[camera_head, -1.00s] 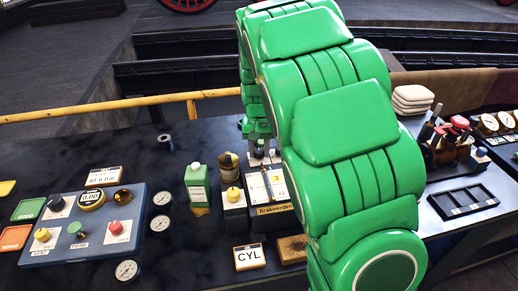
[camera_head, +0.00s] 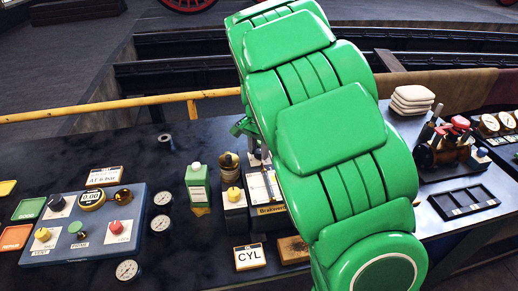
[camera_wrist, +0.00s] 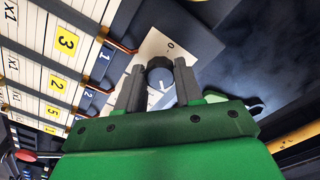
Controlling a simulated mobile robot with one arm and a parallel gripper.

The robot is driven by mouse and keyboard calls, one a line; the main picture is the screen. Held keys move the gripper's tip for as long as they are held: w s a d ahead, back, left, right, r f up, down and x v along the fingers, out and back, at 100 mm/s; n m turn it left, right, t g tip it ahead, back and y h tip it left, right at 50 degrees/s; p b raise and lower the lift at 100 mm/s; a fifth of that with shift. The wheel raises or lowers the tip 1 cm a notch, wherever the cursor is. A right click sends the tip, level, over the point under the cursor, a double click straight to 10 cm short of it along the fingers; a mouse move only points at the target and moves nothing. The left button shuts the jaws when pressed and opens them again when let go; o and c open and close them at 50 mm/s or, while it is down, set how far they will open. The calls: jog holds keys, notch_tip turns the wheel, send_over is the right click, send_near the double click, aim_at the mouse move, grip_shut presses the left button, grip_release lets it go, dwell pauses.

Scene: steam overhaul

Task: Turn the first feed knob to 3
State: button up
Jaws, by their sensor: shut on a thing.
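A dark round feed knob (camera_wrist: 160,77) with a pale pointer line sits on a white dial plate (camera_wrist: 152,47) in the wrist view. A "0" mark shows on the plate above the knob; other dial marks are hidden or too small to read. My gripper (camera_wrist: 159,70) is shut on the knob, one grey finger on each side. The pointer line lies toward the lower part of the knob. In the head view my green arm hides most of the gripper and the knob, behind the labelled device (camera_head: 272,211).
Beside the knob are white scale strips with yellow number tags (camera_wrist: 66,41) and copper-coloured hooks (camera_wrist: 122,46). A dark tray (camera_head: 463,202) lies right.

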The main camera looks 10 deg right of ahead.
aim_at(259, 152)
dwell(0.4)
jog(key=o, duration=1)
jog(key=shift+o, duration=0.2)
jog(key=shift+r, duration=3.9)
jog(key=shift+s, duration=0.1)
